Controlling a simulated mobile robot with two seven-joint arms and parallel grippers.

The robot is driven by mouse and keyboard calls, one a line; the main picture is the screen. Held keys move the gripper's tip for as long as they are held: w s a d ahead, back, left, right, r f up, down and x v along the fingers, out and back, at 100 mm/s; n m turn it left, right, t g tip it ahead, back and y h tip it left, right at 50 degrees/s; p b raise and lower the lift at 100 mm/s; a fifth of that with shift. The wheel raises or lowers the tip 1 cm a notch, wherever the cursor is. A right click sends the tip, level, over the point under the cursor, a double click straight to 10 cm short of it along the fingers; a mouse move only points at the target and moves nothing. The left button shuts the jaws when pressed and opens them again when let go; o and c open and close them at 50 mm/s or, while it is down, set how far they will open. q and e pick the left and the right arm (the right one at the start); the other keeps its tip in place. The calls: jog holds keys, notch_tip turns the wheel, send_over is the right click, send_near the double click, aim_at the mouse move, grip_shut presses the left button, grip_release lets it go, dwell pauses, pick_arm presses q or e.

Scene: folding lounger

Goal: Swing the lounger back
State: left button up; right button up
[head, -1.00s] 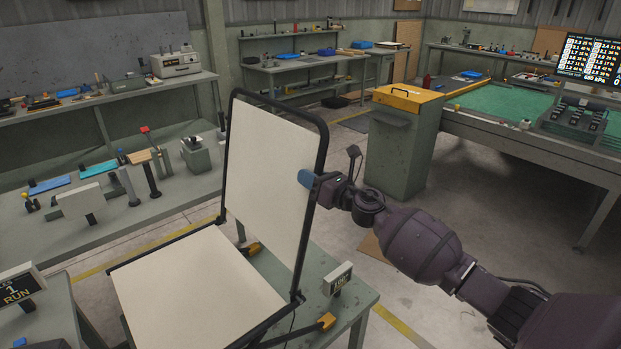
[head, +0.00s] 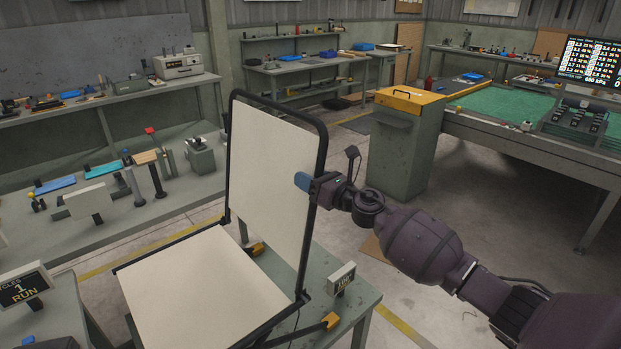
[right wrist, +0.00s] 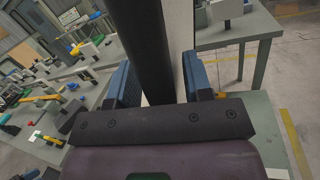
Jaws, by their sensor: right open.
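The lounger has a cream back panel (head: 265,170) in a black tube frame (head: 320,150), standing nearly upright, and a flat cream seat (head: 200,292). My right gripper (head: 303,182) is at the right side tube of the back, about halfway up, with a blue finger in front of the panel. In the right wrist view, the black tube (right wrist: 150,50) runs between the two blue fingers (right wrist: 160,85). The jaws are open around the tube, with gaps showing; contact is hard to tell. My left gripper is not in view.
The lounger stands on a grey-green table (head: 360,300) with a small sign (head: 341,278) at its right. A cabinet with a yellow top (head: 408,100) stands behind my right arm. A bench with tools (head: 110,215) is at the left. Open floor lies to the right.

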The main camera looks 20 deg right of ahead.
jog(key=shift+d, duration=0.15)
jog(key=shift+s+d+f, duration=0.2)
jog(key=shift+s+d, duration=0.05)
jog(key=shift+s, duration=0.1)
jog(key=r+b+v, duration=0.1)
jog(key=v, duration=0.8)
jog(key=shift+s+f, duration=0.45)
jog(key=shift+d, duration=0.1)
